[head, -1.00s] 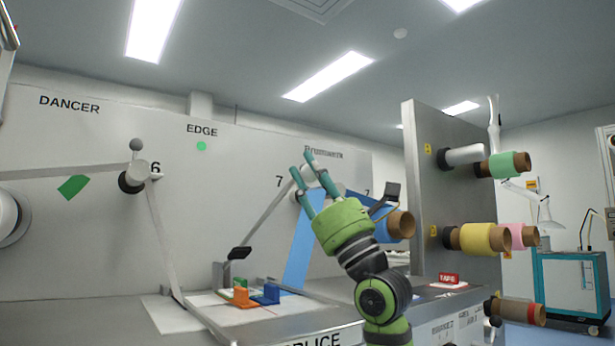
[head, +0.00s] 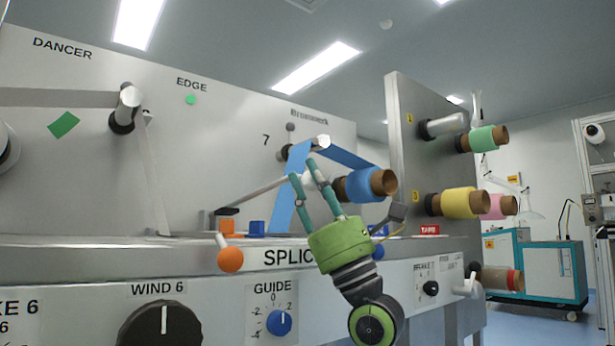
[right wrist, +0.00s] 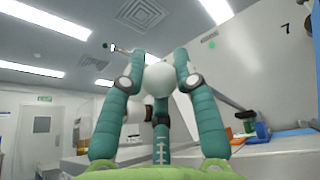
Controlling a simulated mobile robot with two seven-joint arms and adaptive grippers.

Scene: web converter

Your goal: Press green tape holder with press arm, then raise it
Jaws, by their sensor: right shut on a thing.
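My right gripper (head: 301,169) is shut on the pale round knob (right wrist: 160,78) of the press arm, which sits between its teal fingers in the right wrist view. The press arm (head: 262,193) is a thin grey bar sloping down to the left, with a black pad (head: 227,211) at its low end. The pad is close above the tape holders; I cannot tell if it touches. The green tape holder (right wrist: 250,123) shows small in the right wrist view, by the pad. It is hidden in the head view. My left gripper is not in view.
The orange holder (head: 226,222) and blue holder (head: 256,228) stand near the green one. A blue web (head: 287,203) runs down behind the press arm. A blue roll (head: 362,184) is right of my gripper. An orange-knobbed lever (head: 230,260) sticks out in front.

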